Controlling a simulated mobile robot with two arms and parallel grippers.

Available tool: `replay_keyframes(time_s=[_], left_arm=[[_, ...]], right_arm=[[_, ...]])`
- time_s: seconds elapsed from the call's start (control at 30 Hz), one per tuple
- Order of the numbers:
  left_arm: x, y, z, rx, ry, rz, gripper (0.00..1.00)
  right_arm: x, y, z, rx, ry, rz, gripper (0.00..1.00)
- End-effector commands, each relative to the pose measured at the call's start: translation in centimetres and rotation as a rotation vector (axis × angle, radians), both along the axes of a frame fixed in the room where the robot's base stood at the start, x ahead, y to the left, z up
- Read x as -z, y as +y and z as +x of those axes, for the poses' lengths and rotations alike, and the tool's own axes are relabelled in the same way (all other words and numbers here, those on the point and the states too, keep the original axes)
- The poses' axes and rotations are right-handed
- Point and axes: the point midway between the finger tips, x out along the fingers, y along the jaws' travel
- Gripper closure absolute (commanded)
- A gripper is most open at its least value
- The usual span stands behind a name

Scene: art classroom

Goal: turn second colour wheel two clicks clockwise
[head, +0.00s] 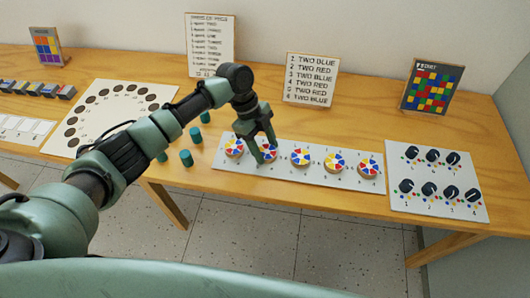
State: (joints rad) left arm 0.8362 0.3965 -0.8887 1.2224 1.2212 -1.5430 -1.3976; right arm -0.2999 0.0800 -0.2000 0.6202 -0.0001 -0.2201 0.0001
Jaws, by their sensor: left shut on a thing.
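A white board (218,160) on the table holds a row of several round colour wheels with red, blue, yellow and white sectors. The second colour wheel (269,155) from the left is partly hidden behind my left gripper (265,150). The gripper points down and is shut on this wheel, one finger on each side. The first colour wheel (234,147) is just left of the gripper. The third colour wheel (301,157) is to its right, apart from it. My right gripper is not in view.
Green cylinders (186,158) stand left of the wheel board. A board with black knobs (453,206) lies at the right. A card of lines reading two blue and two red (311,78) stands behind. A white sheet with dark circles (100,97) lies left.

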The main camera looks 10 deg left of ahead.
Motion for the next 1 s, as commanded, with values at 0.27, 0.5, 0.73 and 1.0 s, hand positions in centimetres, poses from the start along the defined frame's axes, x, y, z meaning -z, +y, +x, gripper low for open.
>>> replay_keyframes(time_s=[0.27,0.5,0.73,1.0], left_arm=[[0.4,-0.1,0.3,0.261,-0.003,0.001,0.89],[0.3,-0.3,0.4,0.484,-0.004,0.001,0.89],[0.2,-0.3,0.4,0.660,-0.003,0.001,0.89],[0.1,-0.3,0.4,0.791,-0.004,0.002,0.89]], right_arm=[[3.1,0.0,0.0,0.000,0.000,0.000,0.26],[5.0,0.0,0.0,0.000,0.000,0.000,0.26],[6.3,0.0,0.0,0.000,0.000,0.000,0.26],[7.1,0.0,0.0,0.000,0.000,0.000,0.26]])
